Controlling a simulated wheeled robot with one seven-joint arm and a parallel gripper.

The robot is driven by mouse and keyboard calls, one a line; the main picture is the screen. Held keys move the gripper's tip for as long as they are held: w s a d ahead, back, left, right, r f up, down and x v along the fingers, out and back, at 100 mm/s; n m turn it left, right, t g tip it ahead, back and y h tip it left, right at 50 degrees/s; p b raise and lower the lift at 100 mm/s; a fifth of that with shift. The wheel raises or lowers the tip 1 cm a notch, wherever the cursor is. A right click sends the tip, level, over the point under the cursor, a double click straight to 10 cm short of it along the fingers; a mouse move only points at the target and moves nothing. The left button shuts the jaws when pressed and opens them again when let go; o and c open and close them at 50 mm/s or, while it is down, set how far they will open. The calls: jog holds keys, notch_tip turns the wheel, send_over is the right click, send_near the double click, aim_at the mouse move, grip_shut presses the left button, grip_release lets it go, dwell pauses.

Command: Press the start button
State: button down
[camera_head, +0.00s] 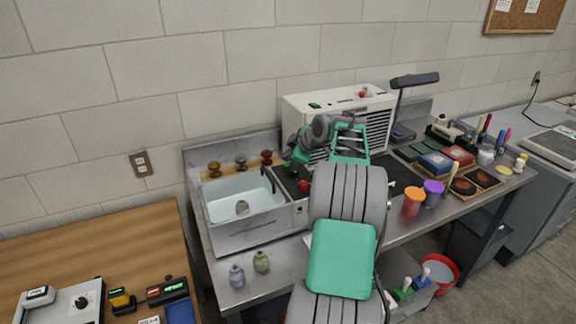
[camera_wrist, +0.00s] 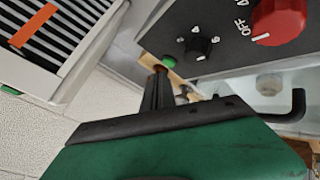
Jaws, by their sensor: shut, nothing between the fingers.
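A dark control panel (camera_head: 292,183) stands at the right of the sink, with a red knob (camera_head: 303,186). In the wrist view the panel shows a small green button (camera_wrist: 169,61), a black knob (camera_wrist: 198,46) and the red knob (camera_wrist: 278,20) marked OFF. My gripper (camera_wrist: 160,70) is shut and empty, its tips close to the green button; I cannot tell whether they touch it. In the head view my arm hides the fingertips. A white vented machine (camera_head: 340,103) behind the arm has a green part (camera_head: 314,105) on top.
The sink basin (camera_head: 243,200) with a dark tap (camera_head: 268,178) lies left of the panel. Two small vases (camera_head: 237,275) stand at the front of the steel counter. Orange (camera_head: 412,203) and purple (camera_head: 433,192) cups stand right of my arm. The machine's vented side is close to my gripper.

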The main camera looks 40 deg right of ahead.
aim_at(289, 168)
jog(key=shift+w+f+b, duration=0.1)
jog(key=shift+f+b, duration=0.2)
jog(key=shift+f, duration=0.1)
jog(key=shift+f+b, duration=0.45)
dwell(0.6)
jog(key=shift+r+p, duration=0.4)
jog(key=shift+r, duration=0.45)
notch_tip(289, 168, up, 5)
jog(key=p, duration=0.3)
dwell(0.6)
